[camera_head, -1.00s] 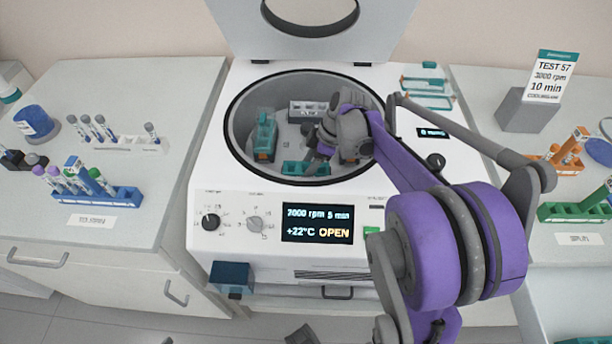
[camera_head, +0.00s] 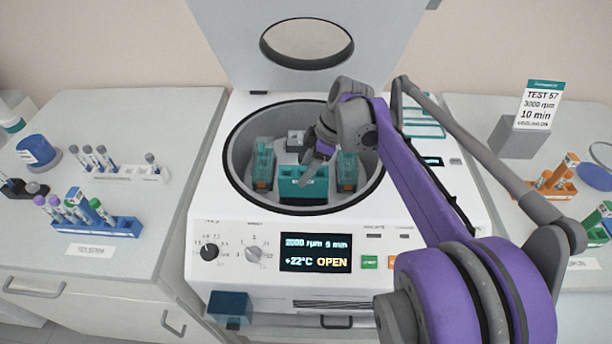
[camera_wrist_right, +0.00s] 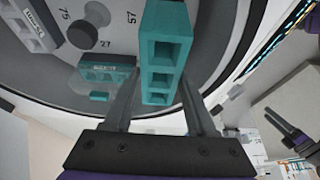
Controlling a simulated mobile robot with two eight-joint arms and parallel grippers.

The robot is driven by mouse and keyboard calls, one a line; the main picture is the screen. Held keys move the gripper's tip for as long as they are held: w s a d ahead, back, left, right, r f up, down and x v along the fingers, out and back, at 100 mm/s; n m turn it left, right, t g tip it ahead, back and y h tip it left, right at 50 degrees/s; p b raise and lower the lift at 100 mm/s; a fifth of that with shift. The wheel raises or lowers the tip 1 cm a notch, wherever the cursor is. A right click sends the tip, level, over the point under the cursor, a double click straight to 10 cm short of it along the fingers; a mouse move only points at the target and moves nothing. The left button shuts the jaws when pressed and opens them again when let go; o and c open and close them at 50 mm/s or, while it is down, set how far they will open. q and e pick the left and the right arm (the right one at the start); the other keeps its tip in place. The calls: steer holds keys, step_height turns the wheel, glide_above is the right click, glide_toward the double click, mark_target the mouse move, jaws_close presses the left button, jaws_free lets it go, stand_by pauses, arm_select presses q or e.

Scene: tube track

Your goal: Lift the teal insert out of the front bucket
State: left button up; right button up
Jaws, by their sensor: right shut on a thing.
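My right gripper (camera_head: 314,164) is shut on the teal insert (camera_head: 303,185), a block with a small label on its front, at the front of the open centrifuge bowl. In the right wrist view the insert (camera_wrist_right: 166,55) sits between the two fingers of my right gripper (camera_wrist_right: 158,90), with its row of square openings showing. The front bucket is hidden or not clearly told apart behind the insert, so I cannot tell whether the insert is clear of it. At the right of the wrist view a small dark gripper (camera_wrist_right: 283,130), apparently my left one, shows; its jaw state is unclear.
Teal buckets with orange parts stand at the left (camera_head: 263,165) and right (camera_head: 347,170) of the bowl, close to the insert. The raised lid (camera_head: 235,35) stands behind. Tube racks stand on both side benches, including a blue rack (camera_head: 125,229) at left.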

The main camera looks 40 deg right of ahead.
stand_by(0.3)
step_height(320, 180, up, 6)
steer(key=p, duration=0.5)
steer(key=shift+r, duration=0.15)
stand_by(0.4)
